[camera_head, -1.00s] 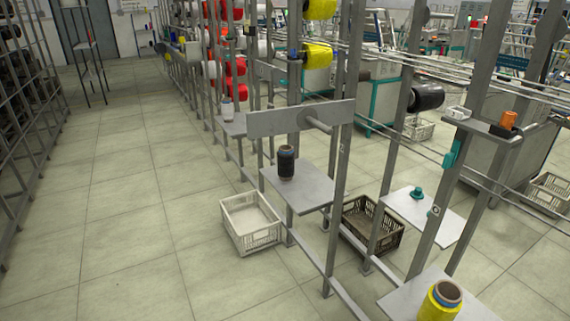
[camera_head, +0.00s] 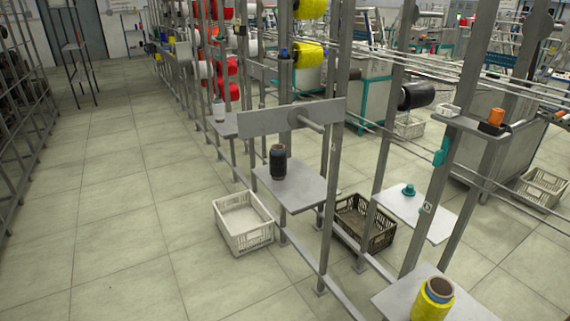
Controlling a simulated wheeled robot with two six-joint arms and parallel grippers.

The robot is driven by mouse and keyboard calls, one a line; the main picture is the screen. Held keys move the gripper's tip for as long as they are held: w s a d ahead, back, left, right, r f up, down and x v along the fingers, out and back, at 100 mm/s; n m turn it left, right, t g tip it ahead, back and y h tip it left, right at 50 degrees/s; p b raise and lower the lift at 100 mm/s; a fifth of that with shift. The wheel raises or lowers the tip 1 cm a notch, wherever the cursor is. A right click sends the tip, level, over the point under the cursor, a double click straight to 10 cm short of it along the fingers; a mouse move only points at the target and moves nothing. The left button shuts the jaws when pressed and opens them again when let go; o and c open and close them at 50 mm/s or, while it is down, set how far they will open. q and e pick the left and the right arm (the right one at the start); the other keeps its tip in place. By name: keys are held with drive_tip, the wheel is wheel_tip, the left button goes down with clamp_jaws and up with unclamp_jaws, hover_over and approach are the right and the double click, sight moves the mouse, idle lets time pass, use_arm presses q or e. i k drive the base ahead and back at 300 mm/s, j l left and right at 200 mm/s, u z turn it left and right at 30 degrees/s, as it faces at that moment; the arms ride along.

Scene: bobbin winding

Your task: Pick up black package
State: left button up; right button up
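A black package (camera_head: 278,163), a dark upright bobbin, stands on a grey shelf plate (camera_head: 305,192) of the rack in the middle of the view. The plate around it is otherwise bare. A bare peg (camera_head: 312,125) sticks out from a grey crossbar (camera_head: 270,119) just above it. Another black package (camera_head: 417,95) is mounted sideways on the rack at the right. Neither of my grippers is in view.
A white crate (camera_head: 243,224) and a dark crate (camera_head: 365,225) sit on the floor by the rack posts. A yellow bobbin (camera_head: 433,300) stands on the nearest plate. The tiled floor (camera_head: 120,215) at left is clear.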

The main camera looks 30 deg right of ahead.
sight(278, 155)
drive_tip(key=i+z, duration=0.15)
drive_tip(key=z, duration=0.25)
drive_tip(key=i+j+z, duration=0.1)
drive_tip(key=z, duration=0.25)
drive_tip(key=i+j+z, duration=0.1)
drive_tip(key=z, duration=0.3)
drive_tip(key=i+j+z, duration=0.1)
drive_tip(key=i+j, duration=0.15)
drive_tip(key=i+j+z, duration=0.15)
drive_tip(key=j, duration=0.25)
drive_tip(key=i+j+z, duration=0.1)
drive_tip(key=i+j, duration=0.2)
drive_tip(key=i+j+z, duration=0.15)
drive_tip(key=j, duration=0.25)
drive_tip(key=i+j+z, duration=0.1)
drive_tip(key=j, duration=0.3)
drive_tip(key=i+j+z, duration=0.15)
drive_tip(key=j, duration=0.25)
drive_tip(key=i, duration=0.1)
